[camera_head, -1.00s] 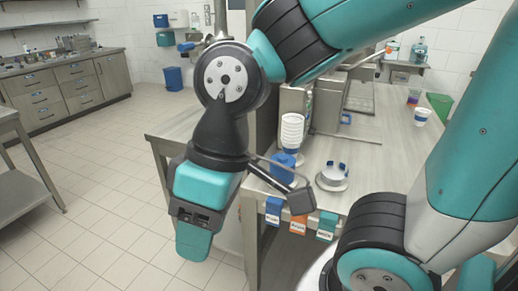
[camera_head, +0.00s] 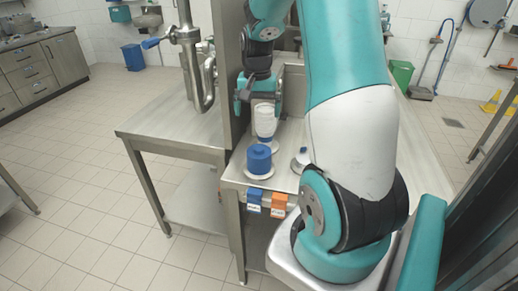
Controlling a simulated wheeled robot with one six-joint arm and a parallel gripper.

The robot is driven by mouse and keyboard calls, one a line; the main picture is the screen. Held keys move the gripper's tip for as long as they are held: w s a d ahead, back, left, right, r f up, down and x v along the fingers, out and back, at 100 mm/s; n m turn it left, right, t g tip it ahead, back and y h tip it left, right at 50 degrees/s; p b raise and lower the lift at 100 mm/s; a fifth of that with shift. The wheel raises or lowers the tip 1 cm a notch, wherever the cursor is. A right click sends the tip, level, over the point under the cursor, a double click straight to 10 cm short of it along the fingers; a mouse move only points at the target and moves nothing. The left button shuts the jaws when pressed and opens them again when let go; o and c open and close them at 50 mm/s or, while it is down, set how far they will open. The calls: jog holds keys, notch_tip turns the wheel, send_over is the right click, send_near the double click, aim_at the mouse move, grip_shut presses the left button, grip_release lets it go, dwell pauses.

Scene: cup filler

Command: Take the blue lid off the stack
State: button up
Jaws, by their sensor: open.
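A stack of blue lids (camera_head: 259,162) stands upright at the front left of the metal counter, on a round white base. Single lids in it cannot be told apart. My gripper (camera_head: 260,100) points down behind the lid stack and above it in the picture, at the top of a whitish cup stack (camera_head: 265,125). It is open, with a teal finger on each side. Whether it touches the cups is unclear.
A round white holder (camera_head: 298,164) on the counter is partly hidden by my arm. Blue and orange labels hang on the front edge. A steel wall and pipes (camera_head: 188,45) rise left of my gripper. The left-hand table (camera_head: 175,130) is bare in front.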

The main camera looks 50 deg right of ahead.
jog(key=p, duration=0.1)
send_over(259, 150)
jog(key=f, duration=0.8)
jog(key=shift+w+a+f, duration=0.15)
jog(key=shift+a+f, duration=0.05)
jog(key=shift+f, duration=0.15)
jog(key=shift+d+f+p, duration=0.15)
jog(key=shift+f+p, duration=0.3)
jog(key=shift+f, duration=0.85)
jog(key=shift+d+f+p, duration=0.15)
jog(key=shift+f+p, duration=0.3)
jog(key=shift+f, duration=0.85)
jog(key=c, duration=0.8)
